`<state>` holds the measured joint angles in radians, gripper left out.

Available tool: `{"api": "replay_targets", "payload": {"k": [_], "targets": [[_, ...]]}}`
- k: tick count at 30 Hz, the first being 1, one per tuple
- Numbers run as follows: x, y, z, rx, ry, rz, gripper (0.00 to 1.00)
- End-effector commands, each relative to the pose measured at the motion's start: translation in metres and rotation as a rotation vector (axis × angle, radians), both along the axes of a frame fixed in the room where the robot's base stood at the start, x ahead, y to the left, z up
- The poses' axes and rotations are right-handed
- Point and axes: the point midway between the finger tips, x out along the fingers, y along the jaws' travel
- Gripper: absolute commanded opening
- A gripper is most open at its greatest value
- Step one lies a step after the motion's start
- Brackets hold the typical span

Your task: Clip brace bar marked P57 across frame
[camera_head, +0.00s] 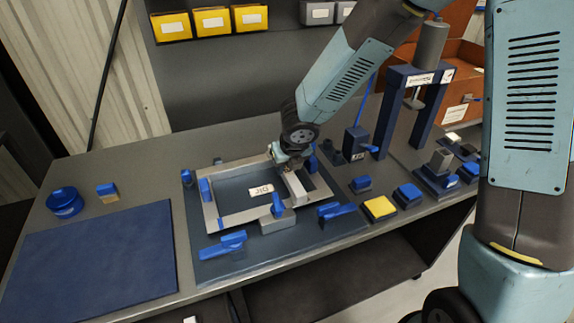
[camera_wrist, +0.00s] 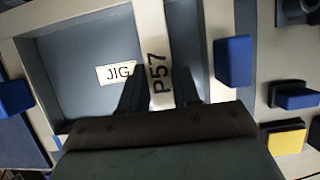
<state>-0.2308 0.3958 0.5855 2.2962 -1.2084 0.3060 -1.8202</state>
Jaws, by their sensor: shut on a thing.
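The pale brace bar marked P57 (camera_wrist: 157,68) is between the fingers of my gripper (camera_wrist: 158,92) in the wrist view. In the head view the bar (camera_head: 296,187) runs front to back over the right part of the light grey frame (camera_head: 208,216), left of its right rail. My gripper (camera_head: 286,160) is shut on the bar near its far end. Whether the bar rests on the frame or hangs just above it, I cannot tell. The frame lies on a dark plate with a JIG label (camera_head: 261,190). Blue clips (camera_head: 278,205) stand around the frame; the far ones are partly hidden.
A dark blue mat (camera_head: 90,265) and a round blue tin (camera_head: 64,202) are at the left. A yellow-topped block (camera_head: 380,208) and several blue blocks stand at the right. A blue press (camera_head: 410,105) stands behind them. Yellow bins (camera_head: 211,21) hang at the back.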

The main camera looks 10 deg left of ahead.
Motion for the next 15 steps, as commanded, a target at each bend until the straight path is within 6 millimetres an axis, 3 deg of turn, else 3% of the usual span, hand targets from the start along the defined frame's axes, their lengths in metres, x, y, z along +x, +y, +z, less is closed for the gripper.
{"api": "replay_targets", "payload": {"k": [7,8,15], "targets": [[0.0002,-0.0001,0.0001,0.0,0.0,0.0,0.0],[0.0002,-0.0001,0.0002,0.0,0.0,0.0,0.34],[0.0003,-0.0003,0.0002,0.0,0.0,0.0,0.57]]}}
